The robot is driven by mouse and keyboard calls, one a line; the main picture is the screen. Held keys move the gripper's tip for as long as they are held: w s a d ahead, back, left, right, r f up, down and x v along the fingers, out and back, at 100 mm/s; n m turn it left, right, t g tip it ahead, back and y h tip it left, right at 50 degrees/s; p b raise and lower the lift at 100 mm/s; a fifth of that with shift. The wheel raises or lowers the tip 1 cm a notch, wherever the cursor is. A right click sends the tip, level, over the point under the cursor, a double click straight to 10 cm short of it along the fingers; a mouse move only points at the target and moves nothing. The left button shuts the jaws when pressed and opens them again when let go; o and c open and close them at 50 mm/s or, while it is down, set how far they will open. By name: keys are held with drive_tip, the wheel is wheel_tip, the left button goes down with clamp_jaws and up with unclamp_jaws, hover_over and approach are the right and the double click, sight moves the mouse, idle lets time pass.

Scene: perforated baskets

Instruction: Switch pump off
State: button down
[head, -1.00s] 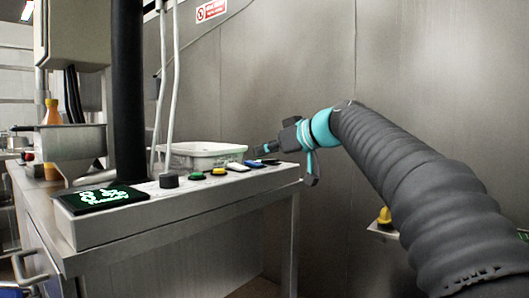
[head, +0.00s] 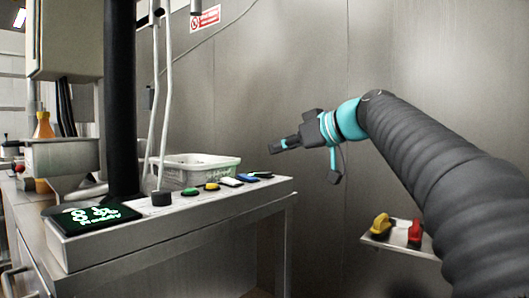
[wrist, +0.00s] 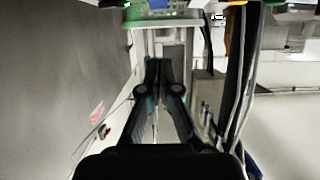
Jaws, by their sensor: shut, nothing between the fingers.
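My gripper (head: 274,148) is shut and empty, in the air above the far right end of the counter panel. In the wrist view my gripper's fingertips (wrist: 158,66) are together. Along the panel's edge sit a black knob (head: 161,198), a green button (head: 190,191), a yellow button (head: 212,187), a white switch (head: 231,181) and a blue-black switch (head: 255,177). My gripper touches none of them. A lit display (head: 95,213) is at the panel's near left. I cannot tell which control belongs to the pump.
A white perforated basket (head: 205,169) stands behind the controls. A black post (head: 124,100) and pale pipes rise at the left. A low wall shelf (head: 398,238) at right holds a yellow control (head: 381,225) and a red control (head: 415,232). The wall behind my gripper is bare.

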drive_tip(key=shift+f+v, duration=0.2)
drive_tip(key=shift+v, duration=0.75)
drive_tip(key=shift+f+v, duration=0.2)
drive_tip(key=shift+v, duration=0.7)
drive_tip(key=shift+s+d, duration=0.1)
drive_tip(key=s+d+f+m+h, duration=0.1)
drive_tip(key=d+f+m+h, duration=0.15)
drive_tip(key=f, duration=0.45)
drive_tip(key=s+d+f+m+g+h, duration=0.15)
drive_tip(key=f+m, duration=0.25)
drive_tip(key=f, duration=0.4)
drive_tip(key=d+f+m+h, duration=0.3)
drive_tip(key=f+m, duration=0.1)
drive_tip(key=f, duration=0.3)
drive_tip(key=s+d+f+h, duration=0.2)
drive_tip(key=s+f, duration=0.7)
drive_tip(key=s, duration=0.4)
drive_tip(key=s+d+f+g+h, duration=0.1)
drive_tip(key=s+d+f+h, duration=0.1)
drive_tip(key=s+f, duration=0.8)
drive_tip(key=s+d, duration=0.1)
drive_tip(key=s, duration=0.3)
drive_tip(key=shift+d+h, duration=0.3)
drive_tip(key=shift+h, duration=0.1)
